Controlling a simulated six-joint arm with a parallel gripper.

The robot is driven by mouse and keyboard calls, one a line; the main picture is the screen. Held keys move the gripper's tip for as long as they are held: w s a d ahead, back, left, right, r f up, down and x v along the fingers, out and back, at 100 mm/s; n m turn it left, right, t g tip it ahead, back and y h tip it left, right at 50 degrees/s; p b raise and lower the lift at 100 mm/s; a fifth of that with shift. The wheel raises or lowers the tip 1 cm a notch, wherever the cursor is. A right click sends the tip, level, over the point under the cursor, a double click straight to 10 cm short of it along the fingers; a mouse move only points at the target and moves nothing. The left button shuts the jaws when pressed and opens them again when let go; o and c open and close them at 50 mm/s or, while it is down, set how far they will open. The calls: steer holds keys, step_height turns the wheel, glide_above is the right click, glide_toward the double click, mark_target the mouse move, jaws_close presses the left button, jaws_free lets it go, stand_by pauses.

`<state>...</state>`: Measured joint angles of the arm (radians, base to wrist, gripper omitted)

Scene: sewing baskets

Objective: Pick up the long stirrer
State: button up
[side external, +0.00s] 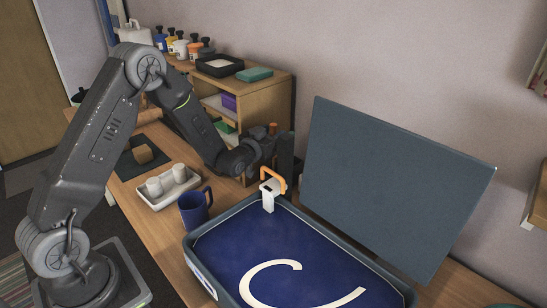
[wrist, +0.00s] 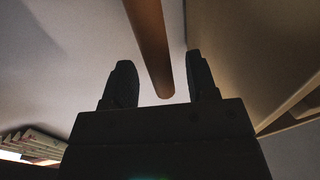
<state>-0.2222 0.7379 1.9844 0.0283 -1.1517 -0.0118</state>
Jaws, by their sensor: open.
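The long stirrer looks like a brown wooden rod (wrist: 150,45) in the wrist view. It comes down from the top edge, and its rounded end lies between my two dark fingers. My gripper (wrist: 162,78) is open, with one finger on each side of the rod and gaps visible on both sides. In the side external view my gripper (side external: 272,150) is in front of the wooden shelf, above the far corner of the tray. A small brown tip (side external: 273,128) shows at its top, probably the stirrer; the rest is hidden.
A blue tray (side external: 205,270) with a white curved stroke fills the front. A white clip with an orange handle (side external: 268,197) is at its rim. A grey panel (side external: 390,185) stands behind. A blue mug (side external: 193,212) and cup tray (side external: 152,203) are left. Bottles line the shelf (side external: 270,85).

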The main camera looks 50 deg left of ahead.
steer(key=w, duration=0.2)
steer(key=shift+w+a, duration=0.3)
steer(key=shift+c, duration=0.4)
jaws_close()
